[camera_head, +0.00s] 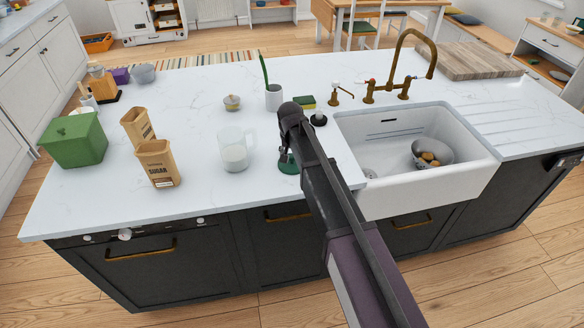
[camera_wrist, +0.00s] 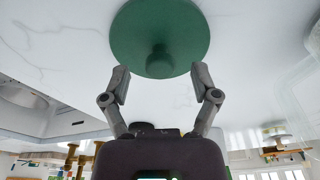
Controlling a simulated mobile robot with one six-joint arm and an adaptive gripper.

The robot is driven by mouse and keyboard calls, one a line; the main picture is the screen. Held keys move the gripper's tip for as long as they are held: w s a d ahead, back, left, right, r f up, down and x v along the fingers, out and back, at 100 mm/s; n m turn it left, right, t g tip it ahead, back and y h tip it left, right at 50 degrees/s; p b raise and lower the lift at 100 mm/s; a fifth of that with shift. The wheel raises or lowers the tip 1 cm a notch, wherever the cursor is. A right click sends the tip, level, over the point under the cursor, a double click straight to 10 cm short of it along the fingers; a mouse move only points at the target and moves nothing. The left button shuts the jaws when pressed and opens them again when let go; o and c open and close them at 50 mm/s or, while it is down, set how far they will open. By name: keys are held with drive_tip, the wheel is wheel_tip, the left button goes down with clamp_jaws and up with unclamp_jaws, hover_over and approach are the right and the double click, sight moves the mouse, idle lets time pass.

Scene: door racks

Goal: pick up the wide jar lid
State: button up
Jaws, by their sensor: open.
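A green round lid (camera_wrist: 160,25) with a green knob lies on the white counter. In the head view it shows partly (camera_head: 289,167), the rest hidden behind my gripper (camera_head: 286,155). In the wrist view my gripper (camera_wrist: 161,80) is open, its two fingers spread on either side of the knob, near the lid's edge. The fingers hold nothing, and I cannot tell whether they touch the lid. A second, smaller lidded thing (camera_head: 232,102) with a knob stands farther back on the counter.
A glass pitcher (camera_head: 234,152) stands left of my gripper, close by. Paper bags (camera_head: 158,163) and a green box (camera_head: 73,140) stand farther left. The white sink (camera_head: 425,185) with a bowl inside is to the right. A plant pot (camera_head: 274,97) and sponge (camera_head: 304,102) stand behind.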

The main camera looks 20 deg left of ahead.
drive_tip(key=shift+w+f+b, duration=0.15)
drive_tip(key=shift+f+b, duration=0.4)
drive_tip(key=shift+f, duration=0.3)
drive_tip(key=shift+c, duration=0.3)
clamp_jaws()
drive_tip(key=shift+r, duration=0.1)
wheel_tip(320, 180, up, 3)
drive_tip(key=p, duration=0.3)
drive_tip(key=shift+r, duration=0.15)
drive_tip(key=s+d+p, duration=0.1)
drive_tip(key=s+d, duration=0.2)
drive_tip(key=s, duration=0.4)
drive_tip(key=s+d+r+p, duration=0.1)
drive_tip(key=s+d, duration=0.3)
drive_tip(key=s, duration=0.3)
drive_tip(key=shift+s+r, duration=0.2)
drive_tip(key=shift+r, duration=0.1)
